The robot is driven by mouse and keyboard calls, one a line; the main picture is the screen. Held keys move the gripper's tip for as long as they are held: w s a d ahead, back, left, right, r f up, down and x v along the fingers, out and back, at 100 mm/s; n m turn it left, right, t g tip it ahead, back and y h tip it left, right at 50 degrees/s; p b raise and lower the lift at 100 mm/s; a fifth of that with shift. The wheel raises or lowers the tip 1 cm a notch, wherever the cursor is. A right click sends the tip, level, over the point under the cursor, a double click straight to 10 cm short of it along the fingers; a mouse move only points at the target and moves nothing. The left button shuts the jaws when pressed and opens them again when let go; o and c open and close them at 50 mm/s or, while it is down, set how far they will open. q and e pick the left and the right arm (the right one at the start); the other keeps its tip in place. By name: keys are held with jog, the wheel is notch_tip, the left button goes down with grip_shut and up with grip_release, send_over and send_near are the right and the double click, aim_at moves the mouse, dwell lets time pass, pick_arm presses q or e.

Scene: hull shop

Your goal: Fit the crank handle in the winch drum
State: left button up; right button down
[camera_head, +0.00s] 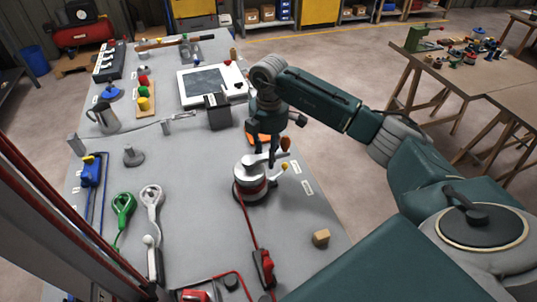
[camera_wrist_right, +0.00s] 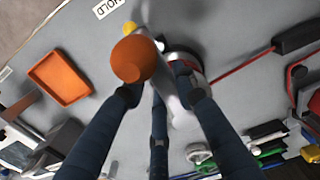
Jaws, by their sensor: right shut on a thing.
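The winch drum (camera_head: 248,188), a squat silver drum with a red band and a red rope, stands on the grey bench. It shows partly behind the fingers in the right wrist view (camera_wrist_right: 183,60). My right gripper (camera_head: 264,160) is directly above it, pointing down. It is shut on the crank handle, a silver arm (camera_wrist_right: 172,104) with an orange ball knob (camera_wrist_right: 133,60). The knob also shows right of the fingers in the head view (camera_head: 286,143). The handle is over or at the drum's top; whether it is seated in it is hidden. My left gripper is out of view.
A small yellow knob (camera_head: 284,166) is right of the drum. An orange tray (camera_wrist_right: 60,78) lies close by. A dark box (camera_head: 217,112) and a white-framed panel (camera_head: 211,84) stand behind. A wooden block (camera_head: 321,238) lies at the right edge. The red rope runs to a red-handled item (camera_head: 264,268).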

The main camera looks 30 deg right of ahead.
jog(key=c, duration=1.3)
grip_release()
jog(key=shift+f, duration=0.1)
jog(key=o, duration=0.4)
jog(key=shift+r+p, duration=3.05)
jog(key=shift+r, duration=1)
jog(key=shift+s+f, duration=0.1)
